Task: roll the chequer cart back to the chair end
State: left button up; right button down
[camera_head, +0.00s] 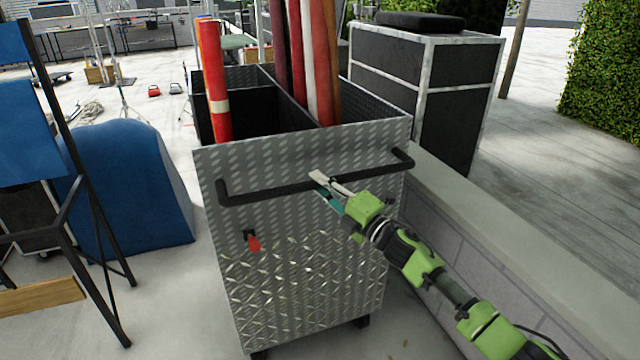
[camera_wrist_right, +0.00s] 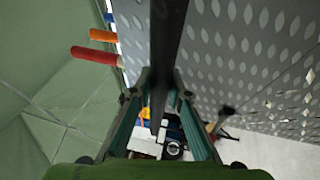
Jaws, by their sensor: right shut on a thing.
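The chequer cart (camera_head: 300,260) is a grey metal box on wheels with a patterned plate front, standing in the middle of the head view. A black bar handle (camera_head: 268,190) runs across its near face. My right gripper (camera_head: 322,183) is shut on this handle near its middle. In the right wrist view the black bar (camera_wrist_right: 166,40) passes between the green fingers (camera_wrist_right: 158,105), beside the patterned plate (camera_wrist_right: 240,50). Red, orange and white rolls (camera_head: 215,80) stand upright in the cart. My left gripper is not in view.
A low stone wall (camera_head: 480,230) runs close along the cart's right side. A black and silver case (camera_head: 425,75) stands behind it. Pale floor shows between block and cart.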

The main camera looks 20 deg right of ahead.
jog(key=shift+w+d+r, duration=0.1)
jog(key=shift+r, duration=0.1)
jog(key=c, duration=1.9)
grip_release()
jog(key=shift+w+f, duration=0.2)
jog(key=shift+f, duration=0.05)
jog(key=v, duration=1.2)
